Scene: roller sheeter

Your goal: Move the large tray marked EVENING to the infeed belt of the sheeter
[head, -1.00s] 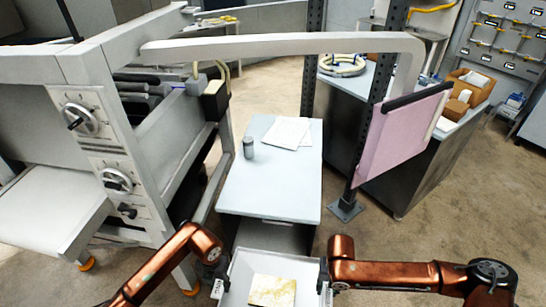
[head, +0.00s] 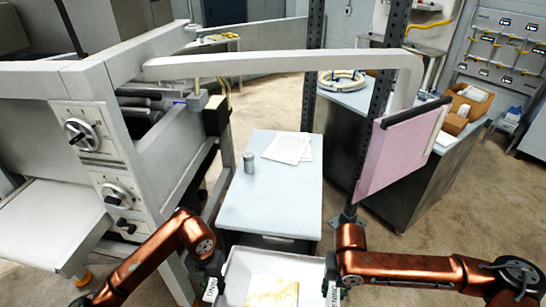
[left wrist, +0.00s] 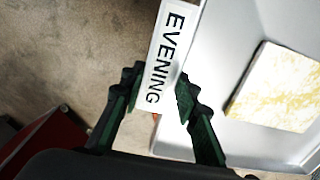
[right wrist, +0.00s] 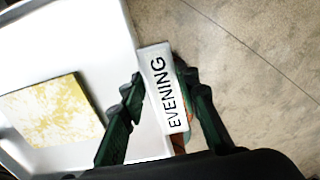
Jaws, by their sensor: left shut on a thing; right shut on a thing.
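The large white tray (head: 262,262) is at the bottom middle of the head view, with a yellowish slab (head: 272,292) lying in it. My left gripper (head: 213,280) is shut on its left side at a label reading EVENING (left wrist: 166,57). My right gripper (head: 331,285) is shut on the opposite side, at another EVENING label (right wrist: 165,88). The tray is held in front of the near end of a pale table. The sheeter (head: 125,150) stands at the left, with a pale flat belt (head: 45,225) low on its side. The tray's near edge is cut off in the head view.
The pale table (head: 270,205) holds a grey cylinder (head: 248,163) and papers (head: 288,147). A long white bar (head: 285,62) spans above it. A pink panel (head: 395,155) hangs at the right beside dark posts. Concrete floor shows below right.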

